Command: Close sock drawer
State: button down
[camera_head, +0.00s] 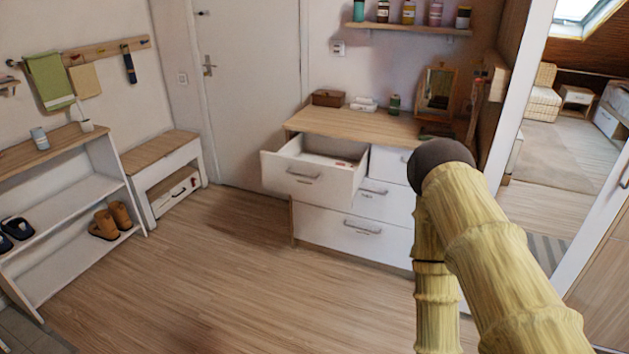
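A white dresser with a wooden top (340,123) stands against the back wall. Its upper left drawer (306,178) is pulled well out, with a metal handle on its front and small pale and reddish items inside. A small label under the handle is too small to read, so I cannot tell whether it marks the sock drawer. The other visible drawers, such as the wide lower one (352,232), look shut. My bamboo-textured arm crosses the lower right and hides part of the dresser's right side. My gripper is not visible.
The wooden floor (225,285) before the dresser is clear. A shoe rack (75,210) and a bench (160,150) stand at the left. A large mirror is at the right.

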aim_at(305, 167)
jog(key=z, duration=0.6)
jog(key=i, duration=1.1)
jog(key=u, duration=0.45)
